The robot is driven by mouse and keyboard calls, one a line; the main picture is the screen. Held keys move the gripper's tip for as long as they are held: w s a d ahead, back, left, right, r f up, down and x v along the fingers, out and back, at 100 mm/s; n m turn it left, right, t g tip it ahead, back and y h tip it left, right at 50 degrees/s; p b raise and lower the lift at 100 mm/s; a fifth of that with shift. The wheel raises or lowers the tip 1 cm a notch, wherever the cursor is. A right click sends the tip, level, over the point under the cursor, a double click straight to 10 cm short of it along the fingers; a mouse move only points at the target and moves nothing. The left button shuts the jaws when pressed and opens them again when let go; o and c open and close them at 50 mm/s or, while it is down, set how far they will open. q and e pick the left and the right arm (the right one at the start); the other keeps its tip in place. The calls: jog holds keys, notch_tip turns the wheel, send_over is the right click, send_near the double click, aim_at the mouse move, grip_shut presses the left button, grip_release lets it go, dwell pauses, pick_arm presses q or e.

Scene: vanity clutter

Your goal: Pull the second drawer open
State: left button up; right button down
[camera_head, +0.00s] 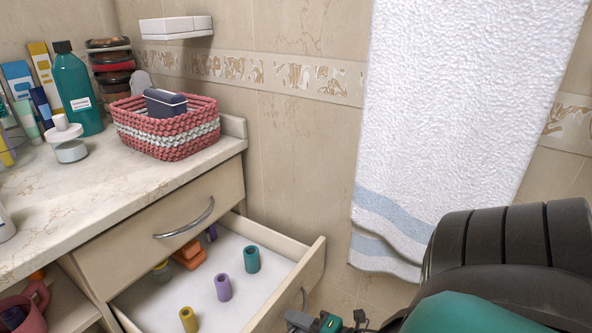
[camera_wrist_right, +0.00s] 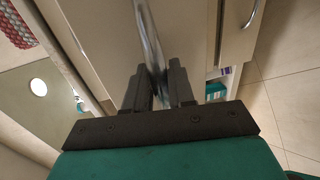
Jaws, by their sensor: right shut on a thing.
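The second drawer (camera_head: 257,292) is pulled out below the shut top drawer (camera_head: 133,240), with its white inside showing. Its curved metal handle (camera_head: 304,298) is on the front panel and partly cut off from sight. My right gripper (camera_head: 312,320) is low at the bottom edge of the head view, at the drawer front. In the right wrist view my right gripper (camera_wrist_right: 160,75) is shut on the metal handle (camera_wrist_right: 149,35), which runs between its two dark fingers. My left gripper is not in view.
Inside the drawer stand a teal roller (camera_head: 251,260), a purple roller (camera_head: 223,287) and a yellow roller (camera_head: 188,319), with orange items (camera_head: 189,256) at the back. The counter (camera_head: 100,190) holds a pink basket (camera_head: 166,136) and bottles. A white towel (camera_head: 455,110) hangs at right.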

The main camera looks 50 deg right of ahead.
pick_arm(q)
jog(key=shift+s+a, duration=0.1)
pick_arm(e)
jog(key=c, duration=1.1)
grip_release()
pick_arm(q)
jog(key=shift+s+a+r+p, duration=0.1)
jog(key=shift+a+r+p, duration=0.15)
jog(key=shift+p, duration=0.5)
pick_arm(e)
jog(key=v, duration=1.3)
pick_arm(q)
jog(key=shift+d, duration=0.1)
